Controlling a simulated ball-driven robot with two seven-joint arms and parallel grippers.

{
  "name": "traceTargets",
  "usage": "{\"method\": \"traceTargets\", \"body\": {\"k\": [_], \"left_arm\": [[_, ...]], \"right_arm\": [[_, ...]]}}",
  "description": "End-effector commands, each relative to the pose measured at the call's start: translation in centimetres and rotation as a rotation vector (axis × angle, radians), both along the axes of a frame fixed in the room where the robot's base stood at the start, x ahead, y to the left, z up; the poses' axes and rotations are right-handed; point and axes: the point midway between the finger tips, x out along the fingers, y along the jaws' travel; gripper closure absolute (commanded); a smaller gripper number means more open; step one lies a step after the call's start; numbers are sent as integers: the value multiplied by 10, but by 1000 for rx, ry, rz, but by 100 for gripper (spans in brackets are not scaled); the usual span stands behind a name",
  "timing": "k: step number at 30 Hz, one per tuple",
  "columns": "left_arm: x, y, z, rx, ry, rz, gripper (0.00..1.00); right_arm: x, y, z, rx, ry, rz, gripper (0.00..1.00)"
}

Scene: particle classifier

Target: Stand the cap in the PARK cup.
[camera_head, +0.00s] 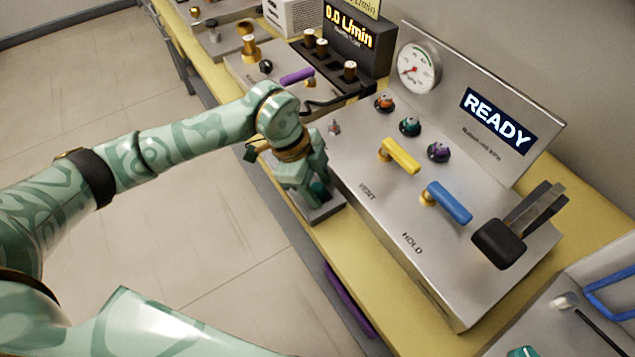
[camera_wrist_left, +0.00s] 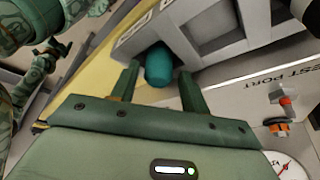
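The teal cap (camera_wrist_left: 158,65) shows in the left wrist view as a short rounded cylinder, at the near edge of a grey holder (camera_wrist_left: 225,35) with walled compartments. In the head view the holder's plate (camera_head: 325,211) lies below my left gripper (camera_head: 312,188), and a bit of teal shows there between the fingers. My left gripper (camera_wrist_left: 160,85) points at the cap, one finger on each side, with narrow gaps visible, so it looks open. Lettering on the holder is partly cut off, so I cannot tell which compartment is the PARK cup.
The steel panel (camera_head: 420,255) stands right of the holder, with a yellow lever (camera_head: 402,156), a blue lever (camera_head: 450,203), a black-handled lever (camera_head: 500,243), knobs and a gauge (camera_head: 417,66). Its display (camera_head: 497,120) reads READY. The yellow bench edge runs close by, with floor to the left.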

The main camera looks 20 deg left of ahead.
Motion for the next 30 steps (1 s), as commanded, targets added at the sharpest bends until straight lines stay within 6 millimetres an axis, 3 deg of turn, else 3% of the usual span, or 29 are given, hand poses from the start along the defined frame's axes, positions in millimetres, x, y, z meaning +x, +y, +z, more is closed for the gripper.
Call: {"method": "traceTargets", "body": {"k": [11, 21, 30], "left_arm": [[-4, -1, 5, 1, 15, -4, 48], [-4, 28, 83, 1, 3, 0, 48], [-5, 45, 120, 0, 6, -1, 48]], "right_arm": [[-1, 1, -2, 2, 2, -1, 19], [8, 3, 24, 4, -20, -2, 19], [12, 3, 32, 3, -28, -2, 19]]}}
